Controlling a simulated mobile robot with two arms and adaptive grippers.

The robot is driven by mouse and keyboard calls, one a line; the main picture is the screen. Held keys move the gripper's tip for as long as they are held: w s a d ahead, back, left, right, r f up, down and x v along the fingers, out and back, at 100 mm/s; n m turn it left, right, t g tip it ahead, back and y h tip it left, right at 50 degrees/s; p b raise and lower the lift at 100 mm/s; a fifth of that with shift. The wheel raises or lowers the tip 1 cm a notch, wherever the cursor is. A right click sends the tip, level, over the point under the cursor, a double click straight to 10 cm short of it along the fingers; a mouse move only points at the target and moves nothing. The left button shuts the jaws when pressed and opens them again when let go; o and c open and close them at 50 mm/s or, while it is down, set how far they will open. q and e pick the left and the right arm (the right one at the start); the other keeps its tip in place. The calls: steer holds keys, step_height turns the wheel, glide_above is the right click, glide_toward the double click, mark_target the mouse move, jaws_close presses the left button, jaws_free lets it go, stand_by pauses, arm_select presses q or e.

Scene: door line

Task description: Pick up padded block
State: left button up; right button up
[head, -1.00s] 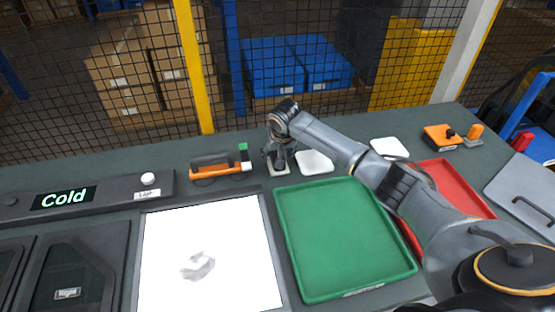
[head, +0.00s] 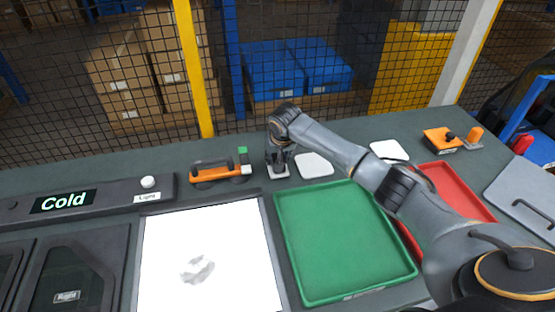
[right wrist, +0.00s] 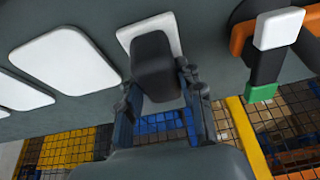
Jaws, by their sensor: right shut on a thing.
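The padded block is a dark grey block with rounded edges (right wrist: 154,62), seen in the right wrist view between the fingers of my right gripper (right wrist: 158,84). The right gripper is shut on it. A white square pad (right wrist: 136,28) lies under or just behind the block; I cannot tell whether they touch. In the head view my right gripper (head: 278,160) points down over this pad (head: 284,174) at the back of the bench, and the block is mostly hidden there. My left gripper is not in view.
An orange tool with a green-tipped upright (head: 220,172) lies left of the gripper. A second white pad (head: 314,165) is close on its right. A green tray (head: 345,285) and red tray (head: 462,185) lie in front. A bright light panel (head: 210,265) is at front left. A mesh fence stands behind.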

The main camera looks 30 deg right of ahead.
steer(key=shift+r, duration=0.5)
steer(key=s+a+r+b, duration=0.2)
steer(key=s+a+r, duration=0.6)
steer(key=s+r, duration=0.3)
steer(key=shift+s+r, duration=0.3)
